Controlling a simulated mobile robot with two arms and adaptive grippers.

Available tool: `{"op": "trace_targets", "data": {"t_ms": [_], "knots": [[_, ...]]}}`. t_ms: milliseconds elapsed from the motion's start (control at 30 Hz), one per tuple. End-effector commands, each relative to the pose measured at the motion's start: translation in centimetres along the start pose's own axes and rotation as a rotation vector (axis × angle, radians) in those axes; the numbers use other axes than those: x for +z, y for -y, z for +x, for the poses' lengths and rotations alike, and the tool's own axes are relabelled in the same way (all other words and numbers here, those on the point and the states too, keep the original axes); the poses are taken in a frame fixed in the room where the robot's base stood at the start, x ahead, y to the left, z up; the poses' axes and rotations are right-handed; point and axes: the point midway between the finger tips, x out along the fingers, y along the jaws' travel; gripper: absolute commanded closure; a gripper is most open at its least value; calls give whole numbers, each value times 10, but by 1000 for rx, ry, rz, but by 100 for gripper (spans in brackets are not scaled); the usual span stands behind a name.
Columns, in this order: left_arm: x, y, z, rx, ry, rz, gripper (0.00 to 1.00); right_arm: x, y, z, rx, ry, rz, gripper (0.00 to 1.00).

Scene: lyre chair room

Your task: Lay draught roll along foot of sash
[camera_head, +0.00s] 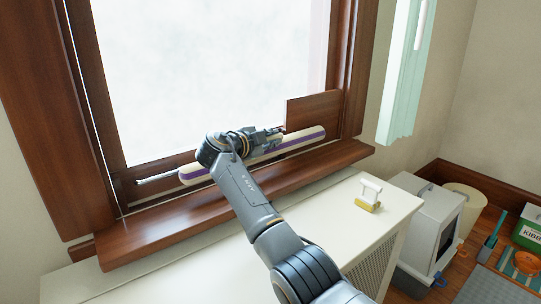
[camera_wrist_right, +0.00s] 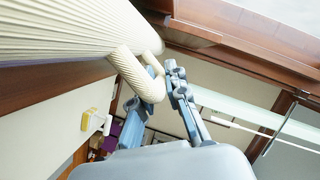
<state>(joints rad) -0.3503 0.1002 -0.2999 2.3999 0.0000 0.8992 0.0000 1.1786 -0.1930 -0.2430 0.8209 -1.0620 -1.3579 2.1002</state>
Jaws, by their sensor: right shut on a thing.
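The draught roll (camera_head: 305,137) is a long cream roll with a purple stripe. In the head view it lies lengthwise across the foot of the window sash (camera_head: 170,163), just above the wooden sill (camera_head: 190,215). I cannot tell whether it touches the sill or sash. My left gripper is not in view.
A dark wooden block (camera_head: 313,110) stands at the sash's right end, behind the roll. A white-handled tool with a yellow base (camera_head: 369,193) stands on the cream cabinet top (camera_head: 330,218). A pale green hanging (camera_head: 402,80) is right of the window. A grey-white box (camera_head: 432,225) stands at right.

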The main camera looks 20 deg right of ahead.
Motion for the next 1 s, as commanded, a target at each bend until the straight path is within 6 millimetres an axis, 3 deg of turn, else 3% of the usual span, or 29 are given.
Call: {"op": "trace_targets", "data": {"t_ms": [300, 567, 600, 667, 1000], "knots": [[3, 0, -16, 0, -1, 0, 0, 23, -36, 10, -3, -1, 0, 100], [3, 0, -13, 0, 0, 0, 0, 27, -37, 11, -3, 0, 1, 100], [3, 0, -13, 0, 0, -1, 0, 28, -38, 11, 0, 1, 0, 78], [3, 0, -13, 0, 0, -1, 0, 27, -38, 11, 0, 1, 0, 66], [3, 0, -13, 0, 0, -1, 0, 27, -38, 10, -1, 1, 0, 64]]}}
